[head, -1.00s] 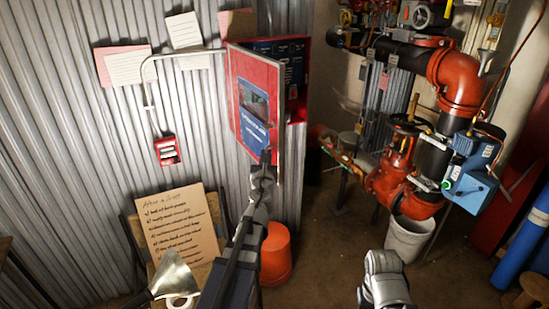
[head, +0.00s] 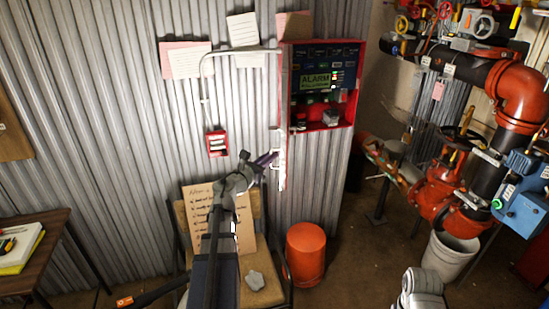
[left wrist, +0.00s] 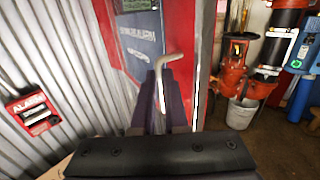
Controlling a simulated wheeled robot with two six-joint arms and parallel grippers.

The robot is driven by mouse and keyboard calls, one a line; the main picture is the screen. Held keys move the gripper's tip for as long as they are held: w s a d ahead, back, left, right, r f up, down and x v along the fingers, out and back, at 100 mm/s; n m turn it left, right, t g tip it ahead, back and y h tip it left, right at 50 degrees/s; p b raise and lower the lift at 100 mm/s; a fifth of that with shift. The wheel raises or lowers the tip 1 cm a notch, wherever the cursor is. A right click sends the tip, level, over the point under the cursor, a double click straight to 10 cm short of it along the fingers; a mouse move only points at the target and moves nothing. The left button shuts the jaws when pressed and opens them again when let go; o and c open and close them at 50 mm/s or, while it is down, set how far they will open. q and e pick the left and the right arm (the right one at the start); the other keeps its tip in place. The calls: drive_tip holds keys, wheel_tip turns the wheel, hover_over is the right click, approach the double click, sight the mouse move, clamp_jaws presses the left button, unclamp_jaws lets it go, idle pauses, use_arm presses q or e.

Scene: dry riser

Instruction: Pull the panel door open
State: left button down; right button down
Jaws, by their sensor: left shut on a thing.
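The red panel door (head: 283,165) stands swung out from the wall, nearly edge-on in the head view. The red cabinet (head: 352,80) behind it is open and shows a lit ALARM display (head: 315,83). My left gripper (head: 266,161) is at the door's lower part. In the left wrist view, the fingers (left wrist: 163,100) are shut on the pale bent door handle (left wrist: 172,61), in front of the red door face with its blue label (left wrist: 140,38). Only a grey part of my right arm shows at the bottom of the head view; its fingers are not visible.
A red alarm box (head: 217,143) hangs on the corrugated wall left of the cabinet. Red and black pipework (head: 470,150) and a white bucket (head: 449,256) are at right.

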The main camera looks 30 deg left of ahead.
use_arm(q)
drive_tip(key=shift+w+a, duration=0.15)
drive_tip(key=shift+a, duration=0.05)
drive_tip(key=c, duration=1)
unclamp_jaws()
drive_tip(key=shift+w+f, duration=0.2)
drive_tip(key=shift+w, duration=0.05)
drive_tip(key=shift+o, duration=0.2)
drive_tip(key=shift+s+r, duration=0.1)
drive_tip(key=s, duration=0.8)
